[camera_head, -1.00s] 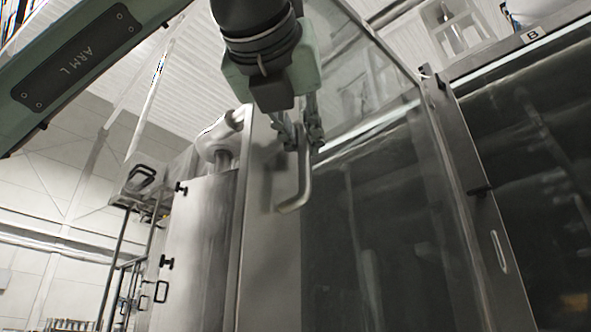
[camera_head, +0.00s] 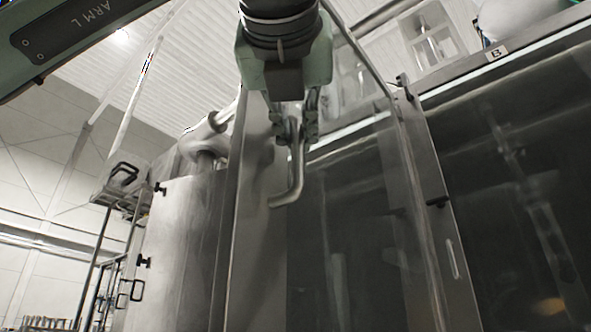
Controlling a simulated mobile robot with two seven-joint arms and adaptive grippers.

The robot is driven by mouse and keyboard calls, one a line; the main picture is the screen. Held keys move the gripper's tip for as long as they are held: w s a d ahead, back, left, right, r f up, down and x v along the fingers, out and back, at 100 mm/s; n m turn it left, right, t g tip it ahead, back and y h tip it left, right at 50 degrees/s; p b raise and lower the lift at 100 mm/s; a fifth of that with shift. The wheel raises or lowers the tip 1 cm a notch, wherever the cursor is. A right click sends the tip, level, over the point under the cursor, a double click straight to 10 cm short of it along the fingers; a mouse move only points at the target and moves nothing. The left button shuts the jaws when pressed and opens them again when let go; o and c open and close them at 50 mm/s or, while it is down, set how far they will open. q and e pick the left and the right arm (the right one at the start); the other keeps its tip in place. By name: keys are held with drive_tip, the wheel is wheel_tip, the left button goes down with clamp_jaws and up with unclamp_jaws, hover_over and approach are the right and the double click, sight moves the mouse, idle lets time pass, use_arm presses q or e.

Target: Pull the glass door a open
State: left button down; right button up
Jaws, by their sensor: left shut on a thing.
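The glass door (camera_head: 350,225) is a large dark transparent panel in a metal frame, in the middle of the head view. Its bent metal handle (camera_head: 290,190) sits on the frame at the panel's left side. My left gripper (camera_head: 295,135) comes down from the top and is shut on the upper part of the handle. The handle's lower bend shows free below the fingers. The fingers partly hide the handle's upper end. My right gripper is not in view.
A second dark glass panel marked B (camera_head: 497,53) is at the right, past a metal post (camera_head: 445,225). A steel cabinet (camera_head: 175,250) with black knobs stands at the left. A railing with black handles (camera_head: 118,225) is further left.

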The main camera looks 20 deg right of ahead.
use_arm(q)
drive_tip(key=shift+a, duration=0.15)
drive_tip(key=c, duration=1.6)
unclamp_jaws()
drive_tip(key=shift+s+a, duration=0.1)
drive_tip(key=shift+a, duration=0.1)
drive_tip(key=shift+o, duration=0.2)
drive_tip(key=shift+d, duration=0.1)
drive_tip(key=v, duration=1.2)
